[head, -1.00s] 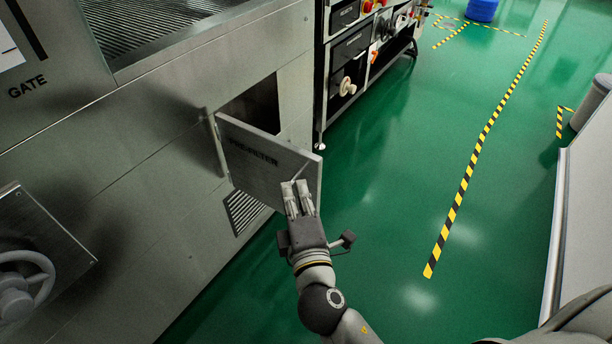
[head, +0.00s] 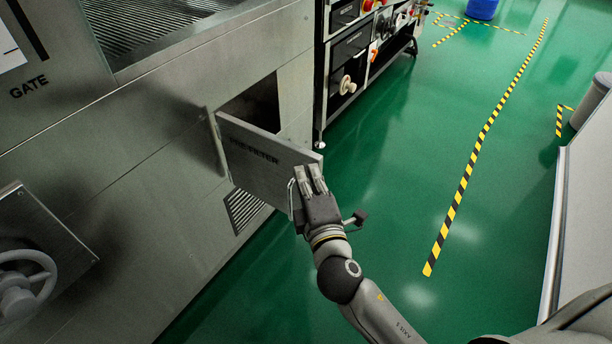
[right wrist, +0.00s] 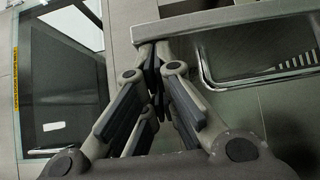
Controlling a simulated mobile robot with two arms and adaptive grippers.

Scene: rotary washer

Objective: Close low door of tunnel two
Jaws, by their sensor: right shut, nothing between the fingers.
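The low door (head: 250,165) is a grey metal panel with "PRE-FILTER" lettering. It stands swung out from a dark opening (head: 262,100) low in the machine wall, hinged on its left side. A thin bar handle (head: 291,198) is near its free right edge. My right gripper (head: 311,172) is shut and empty at that edge, right of the handle; whether it touches the door is unclear. In the right wrist view the shut fingers (right wrist: 153,62) are close to the door (right wrist: 260,50), with the handle (right wrist: 255,75) to their right. My left gripper is not in view.
A handwheel (head: 20,295) is on the wall panel at lower left. A vent grille (head: 245,210) is below the door. A rack with knobs (head: 350,60) stands beyond the opening. Green floor (head: 400,180) with a striped line (head: 470,170) is clear to the right.

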